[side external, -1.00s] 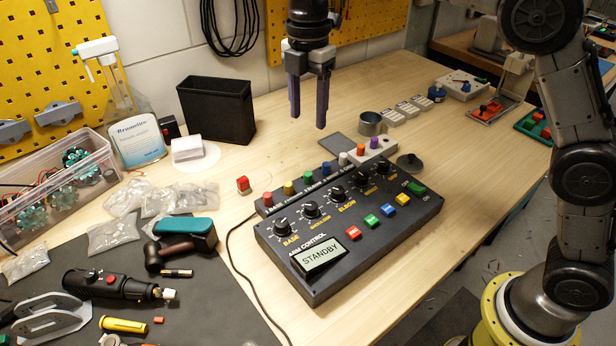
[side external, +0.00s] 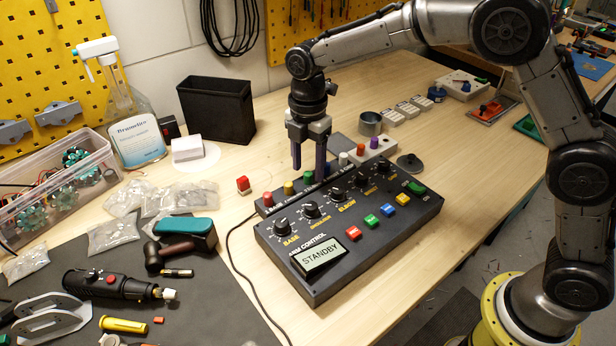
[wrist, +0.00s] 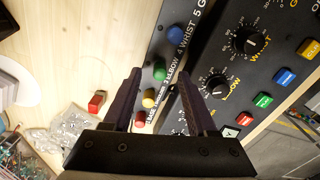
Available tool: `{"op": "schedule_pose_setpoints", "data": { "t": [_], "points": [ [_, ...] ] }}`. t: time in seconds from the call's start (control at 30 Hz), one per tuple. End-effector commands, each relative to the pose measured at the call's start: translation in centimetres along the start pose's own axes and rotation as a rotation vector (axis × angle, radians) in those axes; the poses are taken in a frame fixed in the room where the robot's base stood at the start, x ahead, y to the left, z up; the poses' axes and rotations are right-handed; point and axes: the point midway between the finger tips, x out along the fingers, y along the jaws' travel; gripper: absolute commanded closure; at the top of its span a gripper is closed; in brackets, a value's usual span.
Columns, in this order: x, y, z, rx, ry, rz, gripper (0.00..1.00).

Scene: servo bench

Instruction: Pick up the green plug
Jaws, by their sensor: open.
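The green plug (side external: 308,177) stands upright in the dark strip of coloured plugs along the back of the control box, between the yellow plug (side external: 288,188) and a blue one. My gripper (side external: 309,168) is open, pointing down over the strip, with its fingers on either side of the green plug as seen from the side. In the wrist view the green plug (wrist: 159,72) shows between the fingertips, with the yellow plug (wrist: 149,97) just below it. I cannot tell whether the fingertips are level with the plug or still above it. Nothing is held.
The red plug (side external: 267,199) and blue plug (wrist: 175,33) stand close by in the same row. The control box (side external: 380,236) with knobs and buttons lies in front. A loose red block (side external: 243,185) sits left of the strip. A black bin (side external: 217,112) stands behind.

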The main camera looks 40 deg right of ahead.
Motion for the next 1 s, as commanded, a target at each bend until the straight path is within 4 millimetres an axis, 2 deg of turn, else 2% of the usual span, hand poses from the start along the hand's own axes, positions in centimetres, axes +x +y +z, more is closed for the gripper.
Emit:
{"op": "schedule_pose_setpoints", "data": {
  "t": [0.1,0.37,0.67,1.0],
  "points": [
    [0.97,-0.02,-0.01,0.000,0.000,-0.001,0.42],
    [1.12,0.00,-0.01,0.000,0.000,0.000,0.44],
    [1.08,0.01,-0.01,0.000,0.000,0.000,0.98],
    [1.06,0.01,-0.01,0.000,0.000,0.001,1.00]
  ]
}}
